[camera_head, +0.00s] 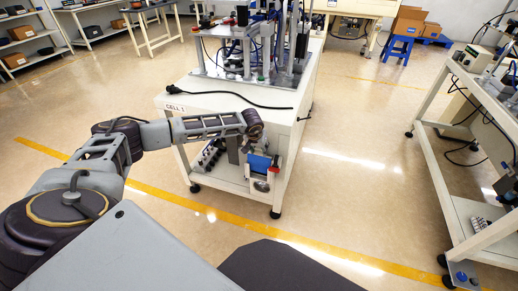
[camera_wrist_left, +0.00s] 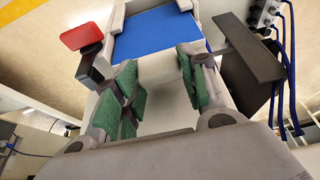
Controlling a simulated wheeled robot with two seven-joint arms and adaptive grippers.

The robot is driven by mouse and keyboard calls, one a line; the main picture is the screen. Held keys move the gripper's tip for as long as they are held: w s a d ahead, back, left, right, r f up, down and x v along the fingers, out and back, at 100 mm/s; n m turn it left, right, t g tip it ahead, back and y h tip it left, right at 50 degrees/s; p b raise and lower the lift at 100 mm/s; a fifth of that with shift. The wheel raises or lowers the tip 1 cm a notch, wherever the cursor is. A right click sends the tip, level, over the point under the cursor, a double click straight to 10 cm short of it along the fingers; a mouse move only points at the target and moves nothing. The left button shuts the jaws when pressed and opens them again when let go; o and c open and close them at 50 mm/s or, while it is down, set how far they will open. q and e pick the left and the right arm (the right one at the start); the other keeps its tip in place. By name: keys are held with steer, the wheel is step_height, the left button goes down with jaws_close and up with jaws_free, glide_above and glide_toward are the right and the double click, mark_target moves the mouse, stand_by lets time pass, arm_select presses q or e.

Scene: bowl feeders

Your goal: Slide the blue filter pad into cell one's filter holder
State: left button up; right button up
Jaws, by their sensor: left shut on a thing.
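The blue filter pad (camera_head: 259,163) shows at the front of the lower part of cell one's cart. In the left wrist view the blue pad (camera_wrist_left: 160,32) lies between pale side walls of the filter holder (camera_wrist_left: 117,20), with a pale strip along its near edge. My left gripper (camera_wrist_left: 157,70) has its green-padded fingers on either side of this pale part and is shut on it. How far the pad sits in the holder (camera_head: 260,184) cannot be told. In the head view the left wrist hides part of this spot. My right gripper is not in view.
A red-tipped black clamp (camera_wrist_left: 85,50) stands left of the holder, and a dark plate (camera_wrist_left: 243,68) and blue cables stand to its right. Cell one's white cart (camera_head: 235,100) carries equipment above. Another cart (camera_head: 450,150) stands right, with open floor between.

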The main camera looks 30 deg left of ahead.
mark_target(259, 154)
arm_select(q)
steer(key=shift+f+b, duration=1.35)
steer(key=shift+f, duration=0.75)
stand_by(0.9)
steer(key=o, duration=1.1)
steer(key=shift+r, duration=0.15)
steer(key=v, duration=1.1)
steer(key=shift+s+r, duration=0.2)
steer(key=shift+r, duration=0.2)
stand_by(0.3)
